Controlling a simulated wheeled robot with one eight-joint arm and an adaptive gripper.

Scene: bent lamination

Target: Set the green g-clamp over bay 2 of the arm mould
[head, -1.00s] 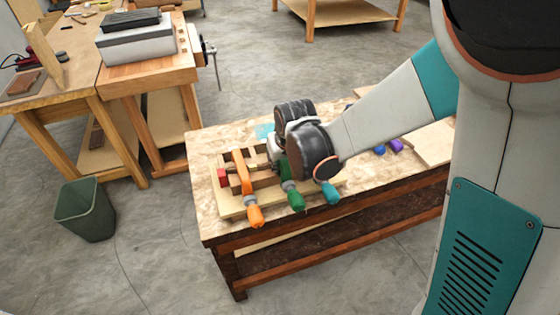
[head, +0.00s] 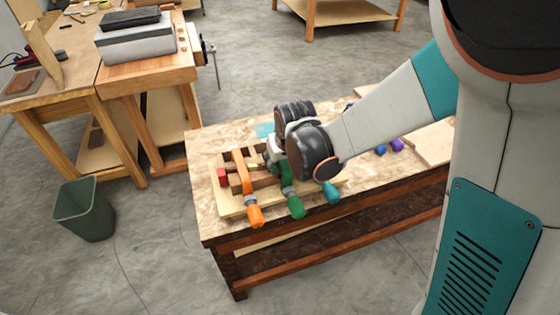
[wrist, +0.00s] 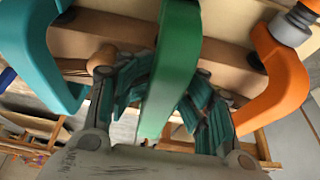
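The green g-clamp (head: 294,203) stands at the arm mould (head: 229,205), between an orange clamp (head: 254,214) and a teal clamp (head: 331,191). In the wrist view the green clamp's frame (wrist: 175,60) runs between the fingers of my gripper (wrist: 165,95), with teal pads close against both sides; the gripper looks shut on it. The teal clamp (wrist: 40,55) is at the left there and the orange one (wrist: 285,85) at the right. Brown wooden mould parts (wrist: 110,45) lie behind the frame. My wrist hides much of the mould in the head view, so I cannot tell whether the green clamp is seated.
A red block (head: 222,177) sits at the mould's left end. Blue and purple items (head: 396,145) and a pale board (head: 432,145) lie to the right on the bench. The bench's front left corner (head: 207,225) is bare. A green bin (head: 84,210) stands on the floor.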

